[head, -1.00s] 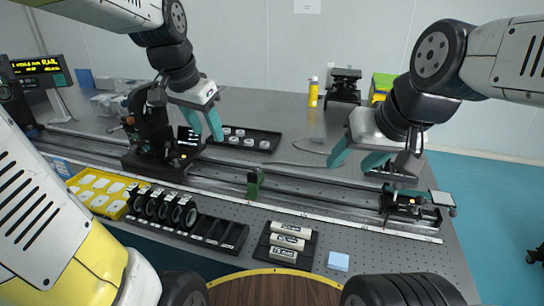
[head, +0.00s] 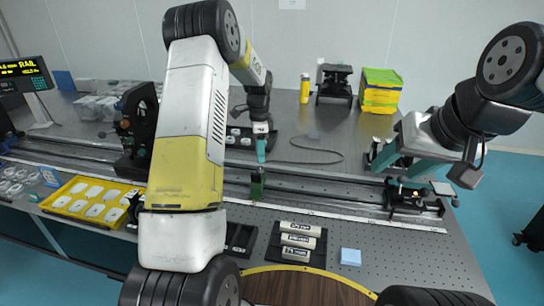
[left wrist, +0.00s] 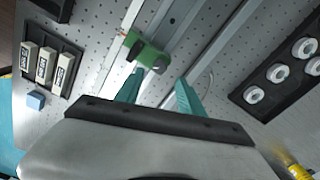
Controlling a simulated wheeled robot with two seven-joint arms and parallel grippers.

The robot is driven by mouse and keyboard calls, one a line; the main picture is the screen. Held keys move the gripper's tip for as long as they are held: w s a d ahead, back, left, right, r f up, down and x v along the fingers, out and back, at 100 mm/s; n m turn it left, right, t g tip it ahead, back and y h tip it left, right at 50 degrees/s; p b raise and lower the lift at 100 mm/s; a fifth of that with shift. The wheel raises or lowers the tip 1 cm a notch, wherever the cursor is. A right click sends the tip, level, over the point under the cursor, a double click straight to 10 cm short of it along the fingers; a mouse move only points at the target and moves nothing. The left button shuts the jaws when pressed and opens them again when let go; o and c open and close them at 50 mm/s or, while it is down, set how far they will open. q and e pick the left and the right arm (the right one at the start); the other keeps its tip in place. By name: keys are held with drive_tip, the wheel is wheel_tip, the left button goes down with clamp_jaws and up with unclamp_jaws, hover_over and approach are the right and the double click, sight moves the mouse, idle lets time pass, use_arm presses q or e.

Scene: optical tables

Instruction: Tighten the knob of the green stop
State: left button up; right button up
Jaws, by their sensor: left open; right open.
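The green stop (head: 257,184) stands on the long rail near the middle of the table. My left gripper (head: 261,150) points down just above and behind the stop in the head view. In the left wrist view its teal fingers (left wrist: 155,88) are open, with the stop just beyond their tips and nothing between them. My right gripper (head: 398,160) is open and empty above the right end of the rail.
A dark carriage (head: 408,197) sits on the rail at right. A black optic mount (head: 138,130) stands at left. A tray with white labelled blocks (head: 298,242), a blue block (head: 350,257) and a yellow tray (head: 92,200) lie in front. A tray of white rings (left wrist: 283,72) lies behind the rail.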

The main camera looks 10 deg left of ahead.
sight(261, 167)
use_arm(q)
wheel_tip(261, 167, down, 6)
drive_tip(key=shift+r, duration=0.15)
clamp_jaws()
